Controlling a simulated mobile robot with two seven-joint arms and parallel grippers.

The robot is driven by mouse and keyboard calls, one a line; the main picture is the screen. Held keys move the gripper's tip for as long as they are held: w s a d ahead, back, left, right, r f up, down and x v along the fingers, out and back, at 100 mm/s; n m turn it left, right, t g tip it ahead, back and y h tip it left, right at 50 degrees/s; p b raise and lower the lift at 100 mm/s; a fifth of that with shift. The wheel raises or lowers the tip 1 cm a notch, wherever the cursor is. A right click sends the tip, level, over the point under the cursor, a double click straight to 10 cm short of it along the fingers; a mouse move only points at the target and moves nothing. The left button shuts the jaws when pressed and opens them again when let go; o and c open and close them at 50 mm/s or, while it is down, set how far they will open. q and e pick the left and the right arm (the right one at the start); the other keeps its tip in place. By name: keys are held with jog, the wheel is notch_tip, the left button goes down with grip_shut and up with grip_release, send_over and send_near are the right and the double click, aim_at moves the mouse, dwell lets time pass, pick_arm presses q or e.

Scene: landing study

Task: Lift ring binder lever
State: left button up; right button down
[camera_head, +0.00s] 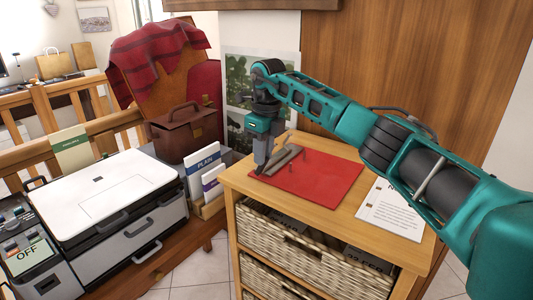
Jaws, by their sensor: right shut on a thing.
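A red ring binder (322,176) lies flat on top of a wooden cabinet (240,183). A grey metal mechanism (287,157) runs along its left part; its lever is too small and too hidden to make out on its own. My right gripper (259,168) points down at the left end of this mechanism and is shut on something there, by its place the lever. The fingers hide what they hold, and I cannot tell how far the lever is raised. My left gripper is not in view.
A printed sheet (391,210) lies right of the binder on the cabinet top. Wicker baskets (290,246) fill the shelves below. Left of the cabinet are upright booklets (205,172), a brown briefcase (185,132) and a white printer (105,195). A wooden panel (400,70) stands close behind.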

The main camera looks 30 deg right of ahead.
jog(key=shift+w+a+g+h, duration=0.1)
jog(key=shift+w+g+h, duration=0.2)
jog(key=shift+g, duration=0.2)
dwell(0.3)
jog(key=c, duration=1)
grip_release()
jog(key=shift+r, duration=0.1)
notch_tip(320, 180, up, 13)
jog(key=shift+w, duration=0.1)
